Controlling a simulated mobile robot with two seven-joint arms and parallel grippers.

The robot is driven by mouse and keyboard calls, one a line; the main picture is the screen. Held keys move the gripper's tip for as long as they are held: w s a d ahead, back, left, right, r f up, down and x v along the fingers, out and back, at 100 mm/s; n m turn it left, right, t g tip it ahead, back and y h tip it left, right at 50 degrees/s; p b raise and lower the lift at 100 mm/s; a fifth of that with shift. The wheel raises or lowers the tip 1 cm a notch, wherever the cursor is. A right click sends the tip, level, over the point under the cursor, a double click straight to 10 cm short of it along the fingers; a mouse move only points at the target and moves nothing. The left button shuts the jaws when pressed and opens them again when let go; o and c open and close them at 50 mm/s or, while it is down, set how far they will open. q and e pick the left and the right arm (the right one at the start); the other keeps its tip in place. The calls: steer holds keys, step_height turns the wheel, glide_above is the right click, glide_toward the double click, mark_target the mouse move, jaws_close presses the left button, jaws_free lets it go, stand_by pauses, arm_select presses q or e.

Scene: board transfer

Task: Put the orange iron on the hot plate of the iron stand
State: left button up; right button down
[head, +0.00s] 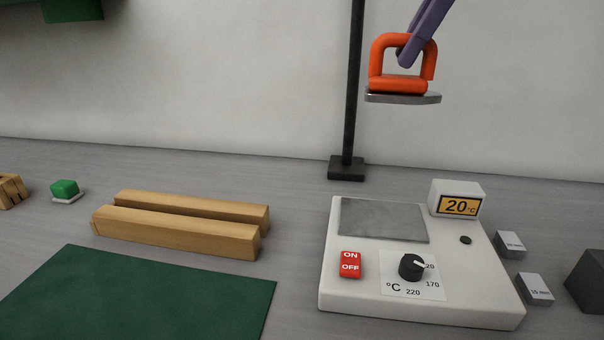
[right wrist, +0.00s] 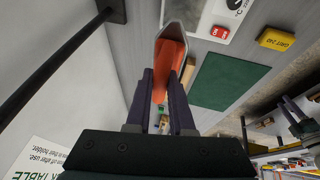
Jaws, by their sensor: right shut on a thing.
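The orange iron (head: 398,84) has an orange loop handle and a flat grey sole. It hangs level in the air at the upper right, well above and apart from the iron stand (head: 335,292). My right gripper (head: 405,58) is shut on its handle from above. In the right wrist view the iron (right wrist: 172,50) shows between the purple fingers. The stand is a white box with a bare grey hot plate (head: 382,219), a dial, a red ON/OFF switch and a display reading 20 °C. My left gripper (right wrist: 291,108) shows small at the right wrist view's edge; its opening is unclear.
A black post (head: 353,90) rises behind the stand, left of the iron. Two wooden bars (head: 180,232) and a green mat (head: 150,300) lie to the left. Small grey blocks (head: 510,245) and a dark block (head: 588,282) are at right. A yellow grit block (right wrist: 276,40) shows in the wrist view.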

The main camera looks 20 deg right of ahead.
step_height(320, 180, down, 18)
steer(key=shift+a+f+b, duration=0.1)
steer(key=shift+b, duration=0.4)
steer(key=c, duration=0.8)
jaws_free()
steer(key=shift+f, duration=0.1)
steer(key=p+v, duration=0.1)
steer(key=v, duration=1.1)
